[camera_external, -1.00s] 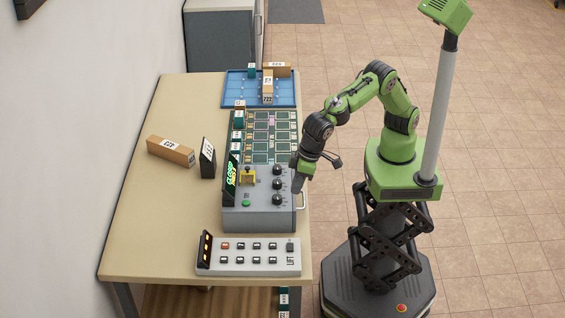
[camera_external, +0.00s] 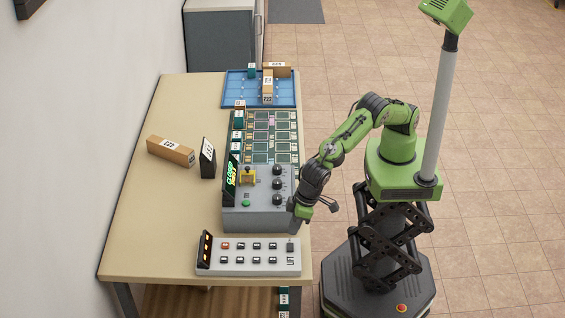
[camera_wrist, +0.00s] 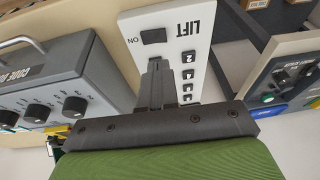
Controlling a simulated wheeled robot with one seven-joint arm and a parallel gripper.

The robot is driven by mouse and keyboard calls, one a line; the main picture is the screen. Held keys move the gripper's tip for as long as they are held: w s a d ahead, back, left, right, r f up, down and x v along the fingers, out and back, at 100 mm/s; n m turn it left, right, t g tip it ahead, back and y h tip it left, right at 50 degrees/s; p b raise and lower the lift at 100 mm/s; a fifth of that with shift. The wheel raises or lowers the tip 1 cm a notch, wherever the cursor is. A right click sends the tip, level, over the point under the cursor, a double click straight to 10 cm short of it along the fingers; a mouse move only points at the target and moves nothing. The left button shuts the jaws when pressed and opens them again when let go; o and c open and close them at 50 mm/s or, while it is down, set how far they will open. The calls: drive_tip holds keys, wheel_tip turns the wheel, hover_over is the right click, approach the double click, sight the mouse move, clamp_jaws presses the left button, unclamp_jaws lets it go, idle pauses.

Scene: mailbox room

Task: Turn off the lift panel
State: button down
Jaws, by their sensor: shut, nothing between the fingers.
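The lift panel (camera_external: 248,268) is a pale box at the near end of the table, with several small buttons and a slanted dark display (camera_external: 205,250) lit orange at its left end. One button (camera_external: 225,245) is orange. A dark switch (camera_external: 290,244) sits at its right end, above the LIFT lettering. In the wrist view the switch (camera_wrist: 154,36) has ON printed beside it. My gripper (camera_external: 291,230) is shut and empty, close to the switch. In the wrist view its fingertips (camera_wrist: 155,63) lie just below the switch; I cannot tell whether they touch the panel.
A grey code box (camera_external: 262,215) with knobs, a green button and a yellow part stands just behind the lift panel. Its front handle shows in the wrist view (camera_wrist: 22,44). A brown parcel (camera_external: 171,151) and a blue tray (camera_external: 240,90) are farther back. The table's left side is mostly clear.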

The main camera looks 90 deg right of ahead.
sight(289, 248)
drive_tip(key=x, duration=0.2)
drive_tip(key=s+x, duration=0.1)
drive_tip(key=x, duration=0.2)
drive_tip(key=shift+a+f, duration=0.2)
drive_tip(key=shift+f, duration=0.2)
